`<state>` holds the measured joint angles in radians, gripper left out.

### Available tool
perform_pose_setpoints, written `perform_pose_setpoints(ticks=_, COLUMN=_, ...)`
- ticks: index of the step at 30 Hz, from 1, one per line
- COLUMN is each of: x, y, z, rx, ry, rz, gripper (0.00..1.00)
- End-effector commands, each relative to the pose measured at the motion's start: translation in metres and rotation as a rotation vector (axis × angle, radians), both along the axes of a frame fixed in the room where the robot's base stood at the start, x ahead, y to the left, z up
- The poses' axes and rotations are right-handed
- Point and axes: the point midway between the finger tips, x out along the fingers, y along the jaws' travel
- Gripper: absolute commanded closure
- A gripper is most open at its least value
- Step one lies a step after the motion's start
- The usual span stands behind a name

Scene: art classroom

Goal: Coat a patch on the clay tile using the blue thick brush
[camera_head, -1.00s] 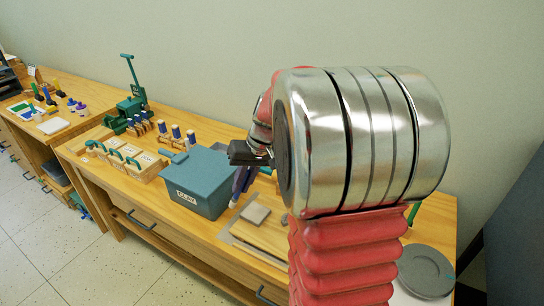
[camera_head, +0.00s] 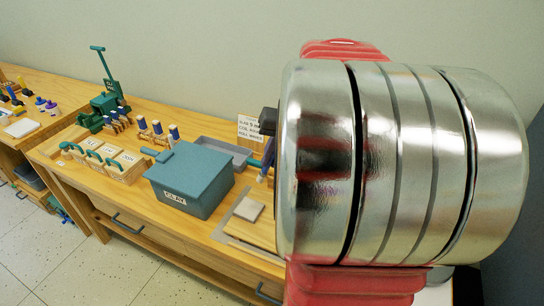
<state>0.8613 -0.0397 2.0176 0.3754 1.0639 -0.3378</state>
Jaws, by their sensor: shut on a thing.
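A pale grey square tile (camera_head: 249,209), which looks like the clay tile, lies flat on a board on the wooden bench, left of my arm. My gripper (camera_head: 268,122) shows only as a dark piece at the left edge of my large metal arm joint; its fingertips are mostly hidden. It is shut on the blue thick brush (camera_head: 267,157), of which a blue-purple part shows below the dark piece, above and behind the tile. The brush appears apart from the tile. Its bristle end cannot be made out clearly.
A lidded blue-grey clay box (camera_head: 190,182) stands close left of the tile. Behind it are a grey tray (camera_head: 225,150) and a lettered sign (camera_head: 251,130). Wooden boxes (camera_head: 110,162) and a green machine (camera_head: 106,105) stand farther left. My arm hides the bench's right part.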

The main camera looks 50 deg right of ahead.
Motion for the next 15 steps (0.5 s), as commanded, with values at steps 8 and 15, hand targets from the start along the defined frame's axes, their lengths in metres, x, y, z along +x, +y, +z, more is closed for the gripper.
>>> perform_pose_setpoints(ticks=8, x=0.0, y=0.0, z=-0.017, rx=0.002, ry=0.001, rz=0.0, gripper=1.0)
perform_pose_setpoints(ticks=15, x=0.0, y=-0.001, z=-0.039, rx=0.002, ry=0.0, rz=-0.001, gripper=1.0)
